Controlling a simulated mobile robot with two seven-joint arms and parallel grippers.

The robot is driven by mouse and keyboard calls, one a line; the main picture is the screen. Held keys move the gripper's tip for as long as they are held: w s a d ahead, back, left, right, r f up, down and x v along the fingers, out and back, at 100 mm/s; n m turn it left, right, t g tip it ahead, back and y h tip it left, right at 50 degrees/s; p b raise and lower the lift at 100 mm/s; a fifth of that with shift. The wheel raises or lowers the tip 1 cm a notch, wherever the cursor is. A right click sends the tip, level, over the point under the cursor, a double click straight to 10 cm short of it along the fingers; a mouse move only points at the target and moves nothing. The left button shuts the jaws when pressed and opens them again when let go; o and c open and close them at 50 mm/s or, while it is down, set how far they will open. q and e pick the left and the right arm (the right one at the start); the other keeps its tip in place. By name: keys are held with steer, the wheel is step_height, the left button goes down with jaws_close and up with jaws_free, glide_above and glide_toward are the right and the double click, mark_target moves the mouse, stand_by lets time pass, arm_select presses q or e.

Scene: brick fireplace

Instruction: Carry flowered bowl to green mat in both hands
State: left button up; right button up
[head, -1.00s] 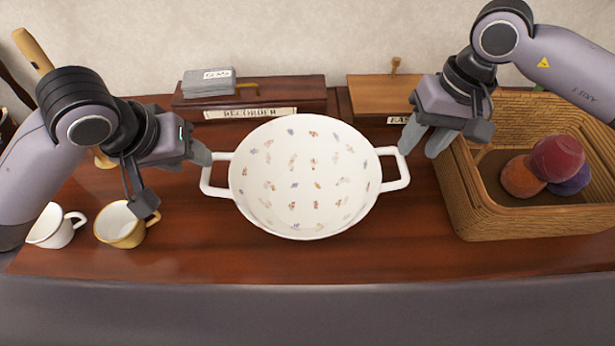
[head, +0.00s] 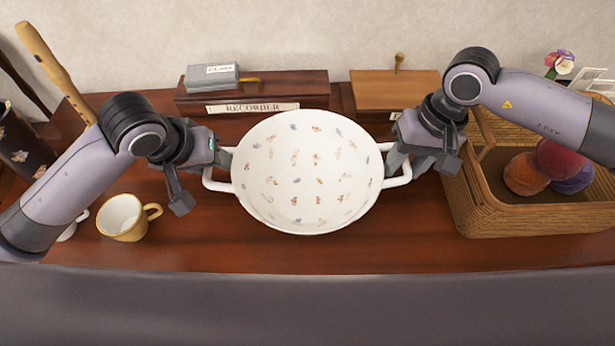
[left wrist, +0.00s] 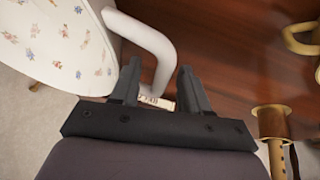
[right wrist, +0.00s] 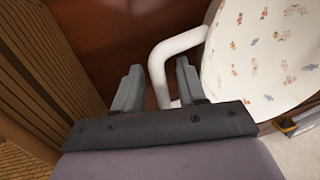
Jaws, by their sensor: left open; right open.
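The flowered bowl (head: 308,172) is white with small printed flowers and a loop handle on each side. It sits on the wooden surface in the middle of the head view. My left gripper (head: 222,160) is open at the bowl's left handle. In the left wrist view that handle (left wrist: 160,45) runs between the spread fingers (left wrist: 156,85). My right gripper (head: 395,163) is open at the right handle. In the right wrist view that handle (right wrist: 165,55) passes between its fingers (right wrist: 158,88). I cannot see a green mat.
A yellow mug (head: 122,218) stands left, with a white mug partly hidden by my left arm. A wicker basket (head: 480,215) with yarn balls stands right. Behind the bowl are a box labelled RECORDER (head: 300,90) and a wooden box (head: 390,88). The front strip is clear.

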arm_select(q)
jaws_close()
arm_select(e)
jaws_close()
arm_select(q)
steer(key=shift+r, duration=0.15)
arm_select(e)
steer(key=shift+r, duration=0.1)
stand_by(0.9)
